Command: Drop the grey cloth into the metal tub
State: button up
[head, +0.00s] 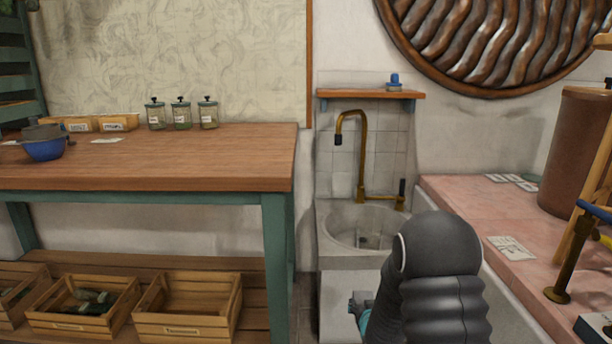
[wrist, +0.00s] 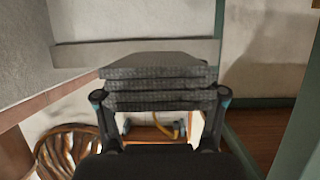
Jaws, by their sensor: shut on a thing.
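The grey cloth (wrist: 160,78) is a folded, layered, woven stack in the wrist view. My gripper (wrist: 160,96) is shut on it, with one dark finger at each side edge. In the head view my dark arm rises in front of the stone sink, and the cloth and fingertips are hidden there or out of view. I cannot make out a metal tub in either view.
The stone sink (head: 340,225) with a brass tap (head: 360,150) is at centre. A wooden workbench (head: 150,160) is left, with crates (head: 188,305) below. A pink counter (head: 460,205) is right. Bare floor is barely seen.

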jog(key=s+a+f, duration=0.1)
jog(key=s+a, duration=0.1)
jog(key=s, duration=1)
jog(key=shift+f, duration=0.35)
jog(key=shift+d, duration=0.1)
jog(key=shift+d, duration=0.15)
dwell(0.8)
